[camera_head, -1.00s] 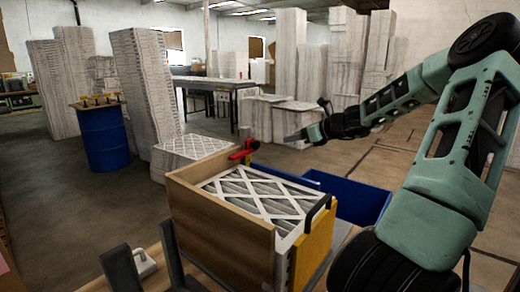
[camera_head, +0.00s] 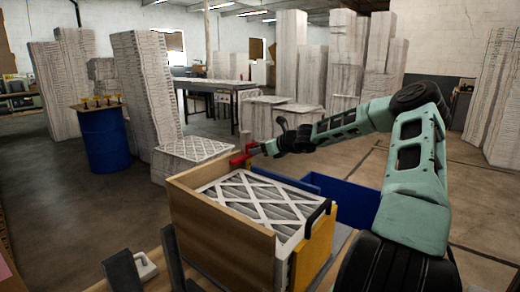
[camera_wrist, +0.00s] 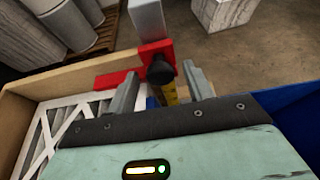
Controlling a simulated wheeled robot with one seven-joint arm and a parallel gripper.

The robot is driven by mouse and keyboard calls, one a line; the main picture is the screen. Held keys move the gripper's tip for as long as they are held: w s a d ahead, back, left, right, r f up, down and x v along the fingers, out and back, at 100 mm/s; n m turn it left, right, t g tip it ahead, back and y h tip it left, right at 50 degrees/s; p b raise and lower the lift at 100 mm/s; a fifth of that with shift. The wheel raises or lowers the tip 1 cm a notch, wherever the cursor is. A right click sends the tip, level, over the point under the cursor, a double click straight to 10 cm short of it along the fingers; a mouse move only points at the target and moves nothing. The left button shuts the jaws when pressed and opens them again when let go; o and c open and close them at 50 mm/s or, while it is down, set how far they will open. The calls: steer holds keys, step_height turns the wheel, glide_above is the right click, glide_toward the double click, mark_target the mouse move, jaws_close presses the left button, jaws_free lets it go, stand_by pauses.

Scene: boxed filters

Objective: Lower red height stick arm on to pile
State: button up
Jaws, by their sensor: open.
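The red height stick arm (camera_head: 238,159) is at the far right corner of the wooden box (camera_head: 217,223). In the wrist view the red arm (camera_wrist: 117,80) reaches left over the box, with a black knob and a yellow stick below it. The pile of white-framed filters (camera_head: 262,203) lies inside the box and also shows in the wrist view (camera_wrist: 45,135). My gripper (camera_head: 262,150) is open beside the red piece. In the wrist view its grey fingers (camera_wrist: 160,92) stand on either side of the knob and stick. I cannot tell whether they touch.
A blue bin (camera_head: 343,200) stands right of the box. A yellow panel with a black handle (camera_head: 316,240) is at the box's near right. Another filter stack (camera_head: 192,148) stands behind the box. A blue barrel (camera_head: 104,140) is at left, with open floor between.

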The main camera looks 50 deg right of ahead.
steer(key=shift+w+f, duration=0.1)
steer(key=shift+c, duration=0.3)
jaws_close()
step_height(320, 180, down, 4)
steer(key=b, duration=0.4)
steer(key=shift+f, duration=0.1)
steer(key=shift+o, duration=0.3)
jaws_free()
steer(key=v, duration=1.7)
steer(key=shift+s+b, duration=0.25)
steer(key=shift+b, duration=0.2)
